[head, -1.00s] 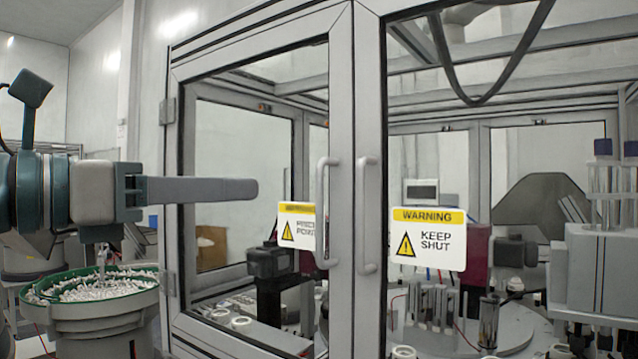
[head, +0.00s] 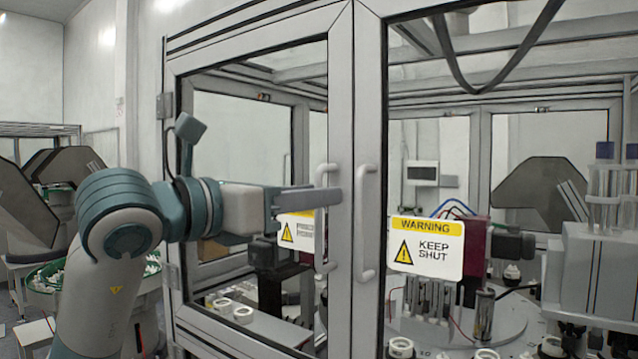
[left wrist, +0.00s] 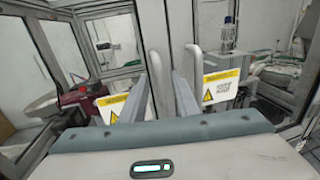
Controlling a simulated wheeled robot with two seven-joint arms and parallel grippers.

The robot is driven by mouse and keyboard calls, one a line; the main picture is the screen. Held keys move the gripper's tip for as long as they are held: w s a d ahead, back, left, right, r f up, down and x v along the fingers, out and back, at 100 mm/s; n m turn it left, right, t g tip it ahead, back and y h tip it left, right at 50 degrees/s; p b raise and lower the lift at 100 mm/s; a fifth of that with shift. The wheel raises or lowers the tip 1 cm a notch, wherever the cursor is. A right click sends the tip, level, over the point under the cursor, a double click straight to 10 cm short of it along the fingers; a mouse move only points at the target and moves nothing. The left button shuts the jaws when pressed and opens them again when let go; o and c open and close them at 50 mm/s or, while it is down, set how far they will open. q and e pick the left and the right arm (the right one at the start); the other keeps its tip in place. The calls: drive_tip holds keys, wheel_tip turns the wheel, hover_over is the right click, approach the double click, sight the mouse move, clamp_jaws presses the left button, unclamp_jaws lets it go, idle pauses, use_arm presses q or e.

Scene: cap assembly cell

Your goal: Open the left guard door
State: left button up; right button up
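The left guard door (head: 341,110) has a grey frame and clear pane. It stands shut beside the right door. Its upright grey bar handle (head: 322,262) is partly hidden behind my fingers. My left gripper (head: 335,198) is level with the upper part of this handle. In the left wrist view, the fingers (left wrist: 163,98) are apart, with the left door's handle (left wrist: 157,75) showing in the gap between them. I cannot tell whether they touch it. The right door's handle (head: 368,225) is just to the right, outside the fingers. My right gripper is not in view.
A yellow and white warning sign (head: 427,245) hangs on the right door, and another (head: 297,232) is on the left door, partly covered by my gripper. Behind the panes is a round table with fixtures. A green-rimmed bowl of parts (head: 45,278) stands left, behind my arm.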

use_arm(q)
drive_tip(key=shift+x, duration=0.85)
clamp_jaws()
drive_tip(key=shift+s+a, duration=0.1)
drive_tip(key=shift+s, duration=0.05)
